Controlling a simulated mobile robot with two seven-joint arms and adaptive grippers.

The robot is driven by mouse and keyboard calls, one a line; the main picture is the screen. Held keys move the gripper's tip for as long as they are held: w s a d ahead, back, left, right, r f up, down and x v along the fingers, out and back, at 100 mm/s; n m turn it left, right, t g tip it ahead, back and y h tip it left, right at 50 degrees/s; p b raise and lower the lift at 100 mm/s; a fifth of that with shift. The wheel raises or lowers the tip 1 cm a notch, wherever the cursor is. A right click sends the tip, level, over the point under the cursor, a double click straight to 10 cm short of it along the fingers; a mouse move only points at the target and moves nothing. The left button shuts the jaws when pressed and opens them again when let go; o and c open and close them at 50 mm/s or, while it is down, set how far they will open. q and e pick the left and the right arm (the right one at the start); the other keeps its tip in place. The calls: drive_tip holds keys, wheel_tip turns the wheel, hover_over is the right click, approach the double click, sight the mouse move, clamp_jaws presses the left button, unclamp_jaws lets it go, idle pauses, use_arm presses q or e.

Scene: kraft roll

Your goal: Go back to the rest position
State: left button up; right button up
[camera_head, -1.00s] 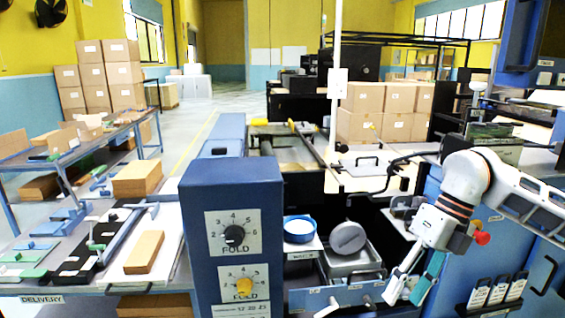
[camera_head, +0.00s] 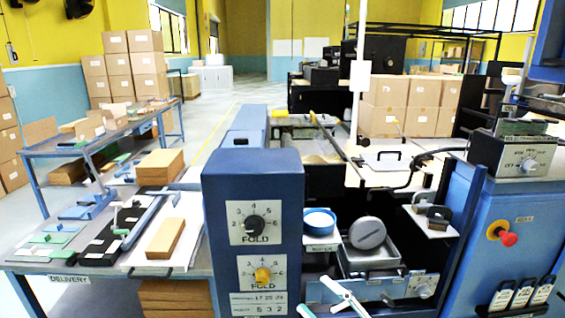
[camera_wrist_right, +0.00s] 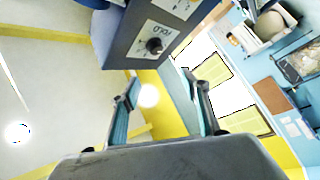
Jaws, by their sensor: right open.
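My right gripper (camera_head: 315,295) shows only as pale, teal-edged fingers at the bottom edge of the head view, in front of the machine's lower bay. The rest of the right arm is out of that view. In the right wrist view the gripper (camera_wrist_right: 158,98) has its two teal fingers spread apart with nothing between them. My left gripper is not in view.
The blue fold control box (camera_head: 252,195) stands close ahead. Right of it are a blue-rimmed round tub (camera_head: 319,222) and a grey pan (camera_head: 368,258). A delivery table (camera_head: 35,265) is at left. A blue cabinet with a red knob (camera_head: 508,239) is at right.

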drive_tip(key=d+f+m+t+h, duration=0.2)
drive_tip(key=d+f+m+h, duration=0.5)
drive_tip(key=f, duration=0.4)
drive_tip(key=s+d+f+m+g+h, duration=0.3)
drive_tip(key=s+f, duration=0.5)
drive_tip(key=f, duration=0.3)
drive_tip(key=s+d+f+m+g+h, duration=0.3)
drive_tip(key=s+d+f+m+h, duration=0.1)
drive_tip(key=s+f, duration=0.5)
wheel_tip(320, 180, down, 2)
drive_tip(key=shift+s+d+f+m, duration=0.15)
drive_tip(key=shift+s+d+m, duration=0.1)
drive_tip(key=shift+m, duration=0.45)
drive_tip(key=shift+a, duration=0.1)
